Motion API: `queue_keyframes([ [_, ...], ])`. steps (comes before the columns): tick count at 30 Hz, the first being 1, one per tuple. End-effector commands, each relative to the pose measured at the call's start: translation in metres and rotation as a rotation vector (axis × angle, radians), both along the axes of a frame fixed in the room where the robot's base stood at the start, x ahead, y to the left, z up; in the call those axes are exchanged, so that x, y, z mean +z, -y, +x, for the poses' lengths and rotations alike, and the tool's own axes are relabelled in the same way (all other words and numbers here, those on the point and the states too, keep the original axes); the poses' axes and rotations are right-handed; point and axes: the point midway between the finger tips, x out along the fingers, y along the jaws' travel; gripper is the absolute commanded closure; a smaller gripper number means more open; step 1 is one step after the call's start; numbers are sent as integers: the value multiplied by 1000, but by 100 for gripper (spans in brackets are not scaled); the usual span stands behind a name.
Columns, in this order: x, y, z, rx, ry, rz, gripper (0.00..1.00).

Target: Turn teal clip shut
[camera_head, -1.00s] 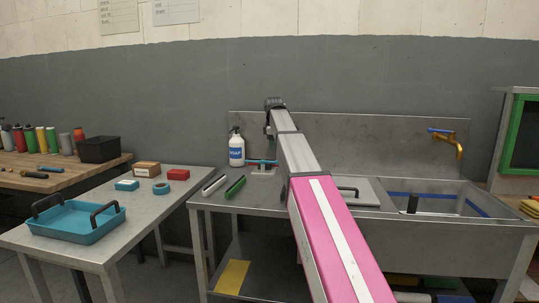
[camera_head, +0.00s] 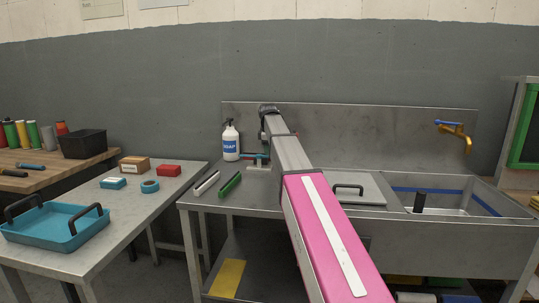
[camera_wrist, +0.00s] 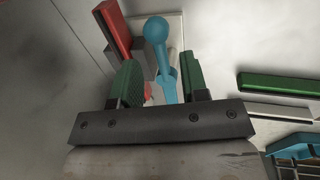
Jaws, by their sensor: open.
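The teal clip shows in the wrist view as a teal lever (camera_wrist: 170,80) with a round ball end, on a pale plate. In the head view a teal bar (camera_head: 252,156) lies low beside the soap bottle, partly hidden by my arm. My gripper (camera_wrist: 161,82) is open, its green-padded fingers on either side of the lever. I see a gap on each side, and cannot tell whether either pad touches it. In the head view my arm hides most of the gripper.
A red bar (camera_wrist: 113,28) stands beside the clip, near the left finger. The soap bottle (camera_head: 231,141) is close by on the left. A green bar (camera_head: 230,185) and a white bar (camera_head: 206,183) lie on the steel counter. The sink (camera_head: 450,200) is to the right.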

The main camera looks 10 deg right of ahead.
Motion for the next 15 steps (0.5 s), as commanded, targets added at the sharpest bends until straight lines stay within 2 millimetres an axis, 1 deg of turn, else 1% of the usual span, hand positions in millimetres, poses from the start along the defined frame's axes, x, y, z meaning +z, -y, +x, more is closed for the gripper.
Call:
queue_keyframes([
  [1,-8,0,1,0,-1,0,59],
  [6,-22,1,4,0,-1,0,59],
  [10,-27,2,5,0,0,0,59],
  [15,-27,2,5,0,0,0,59],
])
